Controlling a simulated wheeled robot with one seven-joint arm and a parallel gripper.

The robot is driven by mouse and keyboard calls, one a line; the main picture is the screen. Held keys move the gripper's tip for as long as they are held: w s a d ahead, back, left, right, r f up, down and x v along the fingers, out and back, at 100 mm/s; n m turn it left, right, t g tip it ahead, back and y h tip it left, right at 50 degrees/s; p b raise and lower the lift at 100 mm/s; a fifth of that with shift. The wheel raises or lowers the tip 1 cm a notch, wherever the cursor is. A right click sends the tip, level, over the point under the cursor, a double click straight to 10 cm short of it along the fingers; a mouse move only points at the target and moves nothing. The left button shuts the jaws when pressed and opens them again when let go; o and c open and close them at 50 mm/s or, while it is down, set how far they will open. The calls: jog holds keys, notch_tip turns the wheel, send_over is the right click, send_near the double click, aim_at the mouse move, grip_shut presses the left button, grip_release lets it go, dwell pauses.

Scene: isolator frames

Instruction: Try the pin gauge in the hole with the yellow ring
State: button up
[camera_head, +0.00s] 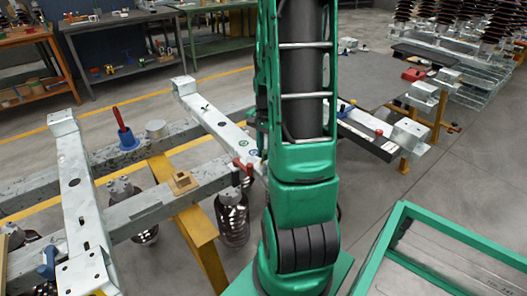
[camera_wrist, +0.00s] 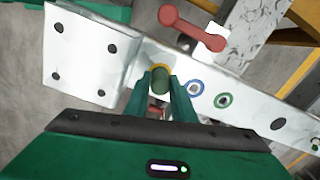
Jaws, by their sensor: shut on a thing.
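In the wrist view my gripper (camera_wrist: 165,95) is shut on the pin gauge, whose dark green rounded body (camera_wrist: 161,80) shows between the two fingers. The yellow ring (camera_wrist: 160,67) shows as a thin arc just past the gauge, on the pale steel beam (camera_wrist: 185,72). The gauge covers the ring's hole, so I cannot tell whether its tip is in the hole, touching the beam or above it. A blue ring (camera_wrist: 194,87) and a green ring (camera_wrist: 223,100) mark other holes to the right. In the head view my arm hides the gripper and gauge.
A red handle (camera_wrist: 192,26) lies near the beam's far edge, close to the gauge. The beam's wider end plate (camera_wrist: 85,50) has several dark holes. In the head view a blue holder with a red-handled tool (camera_head: 126,138) and a wooden block (camera_head: 182,182) sit on the left frame.

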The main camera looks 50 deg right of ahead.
dwell(0.5)
jog(key=shift+r, duration=3.75)
